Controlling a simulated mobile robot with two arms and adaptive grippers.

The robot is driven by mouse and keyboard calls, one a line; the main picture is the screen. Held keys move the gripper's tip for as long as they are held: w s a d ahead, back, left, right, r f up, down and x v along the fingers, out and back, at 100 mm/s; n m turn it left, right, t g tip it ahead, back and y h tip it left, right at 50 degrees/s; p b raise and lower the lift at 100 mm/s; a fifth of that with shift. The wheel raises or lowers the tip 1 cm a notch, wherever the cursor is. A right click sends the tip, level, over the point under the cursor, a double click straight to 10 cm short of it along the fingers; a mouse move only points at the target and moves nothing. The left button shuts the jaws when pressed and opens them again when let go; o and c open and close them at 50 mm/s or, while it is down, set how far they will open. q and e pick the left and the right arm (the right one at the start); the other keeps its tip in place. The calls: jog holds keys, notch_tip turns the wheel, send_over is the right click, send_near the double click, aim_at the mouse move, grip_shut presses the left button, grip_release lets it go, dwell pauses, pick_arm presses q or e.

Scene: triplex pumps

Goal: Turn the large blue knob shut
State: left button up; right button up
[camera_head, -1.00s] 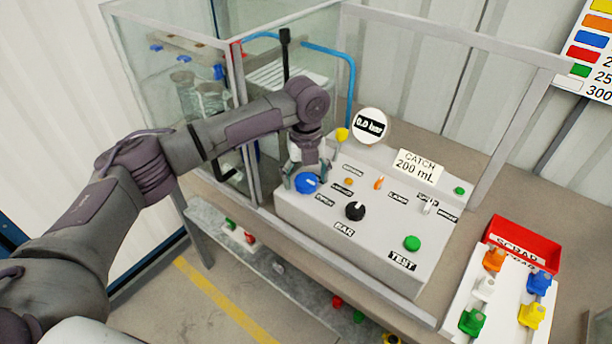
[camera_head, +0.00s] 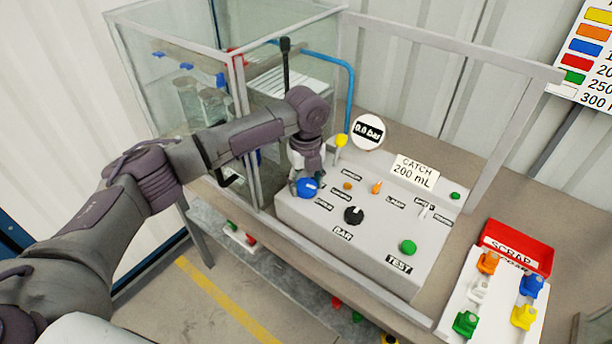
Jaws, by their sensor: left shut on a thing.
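The large blue knob (camera_head: 309,188) sits at the left end of the sloped grey control panel (camera_head: 375,250). My left gripper (camera_head: 306,178) comes down on it from above and is shut on it, with its fingers around the knob's sides. The knob's far side is hidden by the fingers and wrist. The lettering beside the knob is too small to read surely. My right gripper is not in view.
The panel also has a black BAR knob (camera_head: 353,215), a green TEST button (camera_head: 408,247), an orange switch (camera_head: 376,187) and a yellow-topped stalk (camera_head: 341,140). A round gauge (camera_head: 367,132) reads 0.0 bar. A glass enclosure (camera_head: 170,90) stands left; a red SCRAP bin (camera_head: 517,247) stands right.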

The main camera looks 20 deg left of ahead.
pick_arm(q)
jog(key=n+p, duration=0.4)
jog(key=p, duration=0.1)
jog(key=n+p, duration=0.2)
jog(key=n, duration=0.1)
jog(key=shift+r+p, duration=0.25)
jog(key=shift+p, duration=0.05)
jog(key=n+p, duration=0.3)
jog(key=n, duration=0.1)
jog(key=shift+n+p, duration=0.3)
jog(key=shift+n, duration=0.1)
jog(key=shift+f+n+p, duration=0.2)
jog(key=shift+n+p, duration=1)
jog(key=shift+n, duration=1)
jog(key=o, duration=1.2)
jog(key=shift+c, duration=0.2)
